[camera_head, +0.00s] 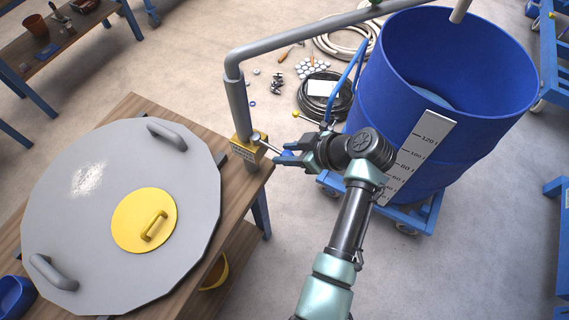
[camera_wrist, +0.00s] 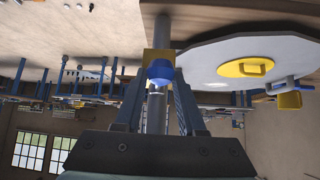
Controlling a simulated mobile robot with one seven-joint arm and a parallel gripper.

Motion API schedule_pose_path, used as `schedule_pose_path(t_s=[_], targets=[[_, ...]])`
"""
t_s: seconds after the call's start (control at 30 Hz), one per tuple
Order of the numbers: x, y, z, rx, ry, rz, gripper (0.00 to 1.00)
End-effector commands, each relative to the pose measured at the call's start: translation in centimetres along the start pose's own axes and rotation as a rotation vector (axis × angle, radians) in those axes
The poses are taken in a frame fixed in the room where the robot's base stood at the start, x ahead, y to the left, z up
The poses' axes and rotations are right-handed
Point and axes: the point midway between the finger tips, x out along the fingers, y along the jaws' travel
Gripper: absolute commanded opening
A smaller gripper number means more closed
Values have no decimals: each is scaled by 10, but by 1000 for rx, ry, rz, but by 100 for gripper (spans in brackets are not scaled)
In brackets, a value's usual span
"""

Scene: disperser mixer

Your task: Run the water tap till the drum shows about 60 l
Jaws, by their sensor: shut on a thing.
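The blue drum (camera_head: 385,85) stands upright at the right of the head view, open at the top. A white scale (camera_head: 425,140) runs down its outside, with 120 l and 100 readable and lower marks partly behind my arm. A paler patch (camera_head: 432,95) shows inside; I cannot tell whether it is water, and no level is readable. The tap is a yellow block (camera_head: 247,148) with a metal lever at the foot of a grey pipe (camera_head: 238,105). My gripper (camera_head: 283,154) is shut on the tap lever; its blue knob (camera_wrist: 160,71) shows between the fingers in the wrist view.
A wooden table (camera_head: 128,107) at left carries a large grey lid (camera_head: 75,210) with a yellow hatch (camera_head: 128,222). The drum rests on a blue trolley (camera_head: 424,214). Coiled hoses (camera_head: 325,95) and small parts lie on the floor behind. Floor at lower right is clear.

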Motion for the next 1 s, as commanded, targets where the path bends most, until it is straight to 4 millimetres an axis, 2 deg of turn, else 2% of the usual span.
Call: schedule_pose_path(t_s=[0.23,0.77,0.8,0.93,1.0], targets=[[2,8,2,-61,-4,-58,0],[1,9,0,-79,-4,-76,0],[1,9,0,-79,-4,-76,46],[1,9,0,-78,-3,-76,69],[1,9,0,-78,-3,-76,69]])
